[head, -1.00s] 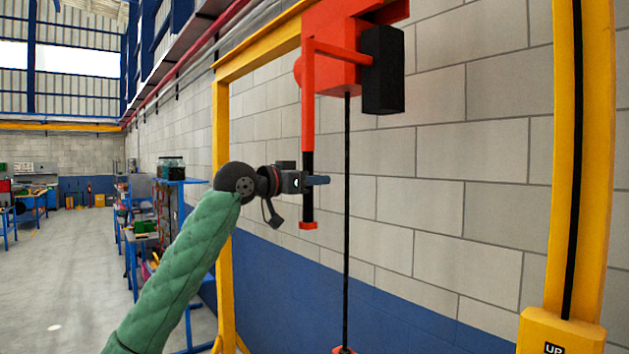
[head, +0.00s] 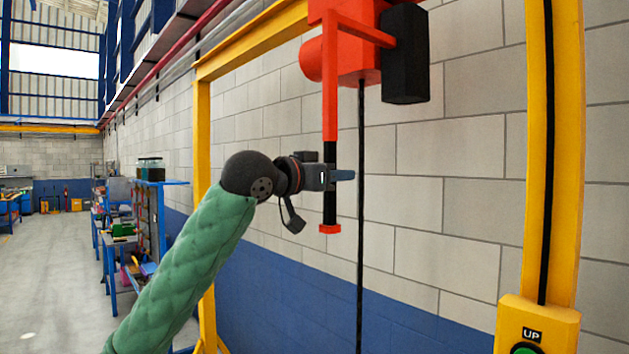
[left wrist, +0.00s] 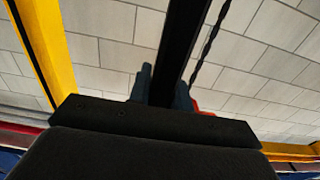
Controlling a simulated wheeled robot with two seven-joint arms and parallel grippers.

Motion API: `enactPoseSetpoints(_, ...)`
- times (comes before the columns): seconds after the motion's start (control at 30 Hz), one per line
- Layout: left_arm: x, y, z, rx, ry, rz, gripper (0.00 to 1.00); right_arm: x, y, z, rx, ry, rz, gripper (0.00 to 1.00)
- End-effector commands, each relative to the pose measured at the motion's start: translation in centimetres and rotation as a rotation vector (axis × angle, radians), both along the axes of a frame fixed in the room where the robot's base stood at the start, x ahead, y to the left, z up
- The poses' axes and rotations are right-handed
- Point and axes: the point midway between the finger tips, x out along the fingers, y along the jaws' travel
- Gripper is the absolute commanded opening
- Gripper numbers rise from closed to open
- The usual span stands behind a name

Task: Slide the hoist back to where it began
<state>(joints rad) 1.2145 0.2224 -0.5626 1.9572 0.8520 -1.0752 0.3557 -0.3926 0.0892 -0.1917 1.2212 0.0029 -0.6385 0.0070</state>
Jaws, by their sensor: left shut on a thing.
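The red hoist (head: 347,50) hangs from the yellow gantry beam (head: 255,42), with a black box on its right side. A red arm runs down from it and ends in a black handle (head: 330,207) with a red foot. My left gripper (head: 342,175) is shut on the black handle. In the left wrist view the handle (left wrist: 183,50) passes between the gripper's two fingers (left wrist: 165,88). A dark chain (head: 361,240) hangs straight down beside the handle. Its lower end is out of the head view. My right gripper is not in view.
A yellow post (head: 553,150) stands at the right, with a yellow control box (head: 537,325) marked UP. Another yellow post (head: 203,150) stands at the left. A block wall (head: 440,200) is behind. Blue workbenches (head: 118,245) stand farther left beside open floor.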

Motion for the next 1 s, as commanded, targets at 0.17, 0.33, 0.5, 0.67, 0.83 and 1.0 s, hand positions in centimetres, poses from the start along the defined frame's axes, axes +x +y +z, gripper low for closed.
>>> enactPoseSetpoints(0.17, -2.2, -1.6, -0.1, 0.001, -0.002, 0.0, 0.0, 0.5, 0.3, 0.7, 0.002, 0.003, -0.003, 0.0)
enactPoseSetpoints(0.33, -3.0, -2.2, 0.0, 0.0, 0.0, 0.001, 0.0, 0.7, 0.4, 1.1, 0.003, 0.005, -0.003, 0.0)
enactPoseSetpoints(0.5, -3.1, -2.3, 0.0, 0.0, 0.0, 0.0, 0.0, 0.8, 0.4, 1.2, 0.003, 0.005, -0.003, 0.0)
enactPoseSetpoints(0.67, -3.1, -2.3, 0.0, 0.0, 0.0, -0.001, 0.0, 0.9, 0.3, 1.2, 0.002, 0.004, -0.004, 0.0)
enactPoseSetpoints(0.83, -3.1, -2.3, 0.0, 0.0, 0.0, 0.0, 0.42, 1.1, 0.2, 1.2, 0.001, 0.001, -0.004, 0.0)
enactPoseSetpoints(1.0, -3.1, -2.2, 0.0, 0.0, 0.0, 0.001, 0.42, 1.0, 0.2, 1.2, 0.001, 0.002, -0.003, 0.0)
